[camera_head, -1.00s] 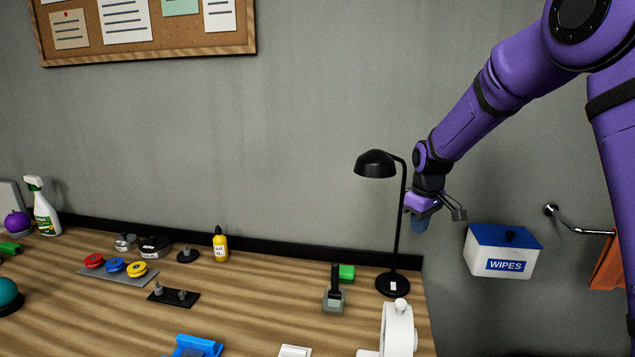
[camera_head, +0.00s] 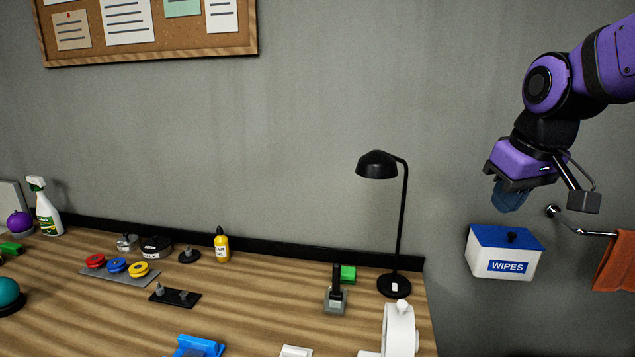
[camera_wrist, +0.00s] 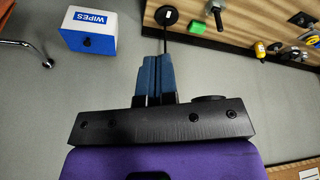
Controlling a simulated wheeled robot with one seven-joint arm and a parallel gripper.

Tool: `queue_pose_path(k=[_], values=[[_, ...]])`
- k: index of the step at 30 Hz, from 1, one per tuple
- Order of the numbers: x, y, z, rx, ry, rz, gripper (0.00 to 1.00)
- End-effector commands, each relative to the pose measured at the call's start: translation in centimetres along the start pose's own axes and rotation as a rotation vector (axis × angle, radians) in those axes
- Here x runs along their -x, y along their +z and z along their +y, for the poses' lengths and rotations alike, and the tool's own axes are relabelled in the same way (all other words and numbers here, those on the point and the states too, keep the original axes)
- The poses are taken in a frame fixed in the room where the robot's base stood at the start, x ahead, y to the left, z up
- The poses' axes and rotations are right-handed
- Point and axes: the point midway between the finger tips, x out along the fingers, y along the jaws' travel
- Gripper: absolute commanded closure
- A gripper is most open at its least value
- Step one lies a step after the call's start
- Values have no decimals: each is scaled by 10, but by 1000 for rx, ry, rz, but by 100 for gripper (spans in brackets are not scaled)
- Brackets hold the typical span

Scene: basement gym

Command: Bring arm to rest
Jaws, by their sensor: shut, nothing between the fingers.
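My gripper (camera_head: 509,196) hangs in the upper right of the head view, in the air above the wipes box and right of the table. Its blue fingers are closed together with nothing between them. In the wrist view the shut fingers (camera_wrist: 156,75) point up the picture, toward the floor and the table's edge. My purple arm reaches in from the upper right.
The wipes box (camera_head: 505,253) is on the wall below my gripper, beside a rail with an orange towel (camera_head: 614,262). A black desk lamp (camera_head: 402,220) stands at the right end of the wooden table (camera_head: 270,315). Several small items lie on the table.

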Motion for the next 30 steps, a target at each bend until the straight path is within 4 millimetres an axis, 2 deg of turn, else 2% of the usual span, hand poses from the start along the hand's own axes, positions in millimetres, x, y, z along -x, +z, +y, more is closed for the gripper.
queue_pose_path(k=[3,9,15,18,23,30], values=[[17,29,-4,-47,8,28,100],[36,75,-12,-124,20,72,100],[46,118,-20,-196,27,109,100],[47,132,-23,-222,30,123,100],[47,144,-26,-244,31,132,100],[47,146,-26,-248,31,133,100]])
